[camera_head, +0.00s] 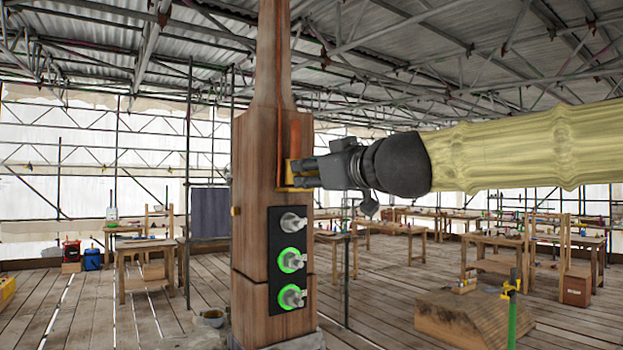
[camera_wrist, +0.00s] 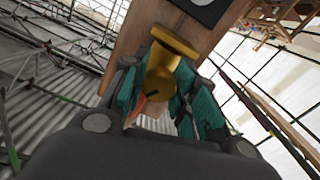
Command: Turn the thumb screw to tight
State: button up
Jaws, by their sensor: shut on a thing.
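In the head view my gripper (camera_head: 303,172) reaches in from the right to the side of the wooden post (camera_head: 258,160), at a brass fitting (camera_head: 290,175) beside a copper strip. The fingers hide much of the screw there. I cannot tell how tight it is.
Below my gripper a black panel (camera_head: 273,262) on the post carries three grey knobs, the lower two with green rings. Workbenches (camera_head: 490,240) stand behind on the plank floor. A wooden block (camera_head: 460,318) and a green post (camera_head: 513,310) are at front right.

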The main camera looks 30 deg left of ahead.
jog(key=m+b, duration=0.1)
jog(key=m, duration=0.2)
jog(key=shift+f+m, duration=0.1)
jog(key=shift+m, duration=0.2)
jog(key=m+b, duration=0.1)
jog(key=m, duration=0.2)
jog(key=shift+m+b, duration=0.3)
jog(key=shift+b, duration=0.1)
jog(key=m+b, duration=0.1)
jog(key=m, duration=0.2)
jog(key=shift+m, duration=0.4)
jog(key=m, duration=0.3)
jog(key=shift+s+m, duration=0.1)
jog(key=shift+m, duration=0.2)
jog(key=m, duration=0.3)
jog(key=shift+r+b, duration=0.2)
jog(key=shift+b, duration=0.1)
jog(key=m, duration=0.8)
jog(key=shift+m, duration=0.3)
jog(key=shift+r+m, duration=0.1)
jog(key=shift+m, duration=1.5)
